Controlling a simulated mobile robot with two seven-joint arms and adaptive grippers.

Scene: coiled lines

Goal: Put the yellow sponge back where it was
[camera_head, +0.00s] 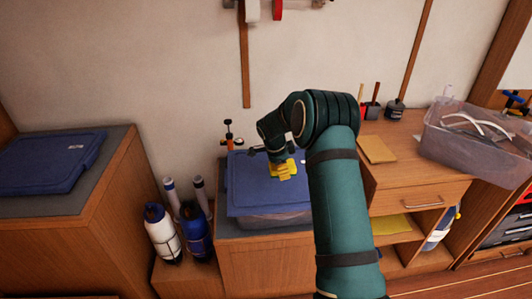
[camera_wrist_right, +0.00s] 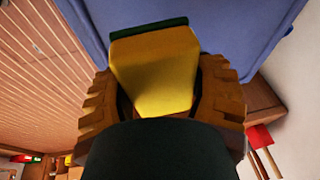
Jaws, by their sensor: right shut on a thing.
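The yellow sponge (camera_wrist_right: 155,75) has a dark green edge and sits between the two ridged fingers of my right gripper (camera_wrist_right: 160,92) in the right wrist view. The gripper is shut on it. In the head view my right gripper (camera_head: 282,168) is over the blue lid (camera_head: 245,190) of a bin, and yellow shows at its tip. I cannot tell whether the sponge touches the lid. My left gripper is not in view.
A clear plastic bin (camera_head: 465,150) and a flat tan piece (camera_head: 377,149) are on the wooden cabinet at right. White (camera_head: 162,236) and blue (camera_head: 196,236) bottles stand left of the bin. Another blue-lidded bin (camera_head: 48,165) is at far left.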

